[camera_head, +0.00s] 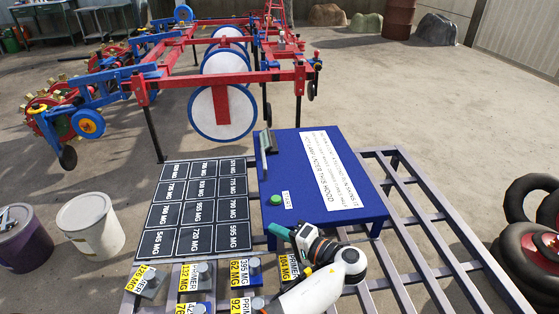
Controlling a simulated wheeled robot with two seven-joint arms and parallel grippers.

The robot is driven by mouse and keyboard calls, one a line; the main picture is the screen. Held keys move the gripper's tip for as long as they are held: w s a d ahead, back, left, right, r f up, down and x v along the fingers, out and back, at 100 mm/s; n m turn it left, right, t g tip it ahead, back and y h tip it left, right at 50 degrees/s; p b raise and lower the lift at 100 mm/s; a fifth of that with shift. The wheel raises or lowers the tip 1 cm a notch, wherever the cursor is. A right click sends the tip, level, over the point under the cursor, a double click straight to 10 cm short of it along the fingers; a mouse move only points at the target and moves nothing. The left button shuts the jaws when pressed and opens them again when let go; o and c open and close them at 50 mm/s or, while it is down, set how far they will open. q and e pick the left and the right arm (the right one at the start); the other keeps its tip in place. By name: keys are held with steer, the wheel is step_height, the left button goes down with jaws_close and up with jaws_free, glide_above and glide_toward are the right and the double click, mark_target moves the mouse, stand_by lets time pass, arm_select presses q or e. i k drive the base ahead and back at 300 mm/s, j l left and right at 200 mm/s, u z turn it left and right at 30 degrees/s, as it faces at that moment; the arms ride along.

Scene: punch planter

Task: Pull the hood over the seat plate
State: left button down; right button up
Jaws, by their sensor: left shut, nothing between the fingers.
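The hood (330,211) is a blue box-like cover with a white warning label (333,175), on the slatted metal table. A grey bar handle (268,142) stands at its far left corner. A green button (276,200) and a small "START" tag (287,199) are at its left front. I cannot make out the seat plate; it may be hidden under the hood. My left gripper (292,232) is shut and empty at the hood's near edge, in front of the button and well short of the handle. I cannot tell if it touches the hood. My right gripper is out of view.
A black board of weight-labelled squares (200,205) lies left of the hood. Several yellow-tagged primer blocks (192,272) sit along the near side. A red and blue planter frame (215,90) stands behind.

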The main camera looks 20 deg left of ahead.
mark_target(319, 181)
steer(key=i, duration=0.9)
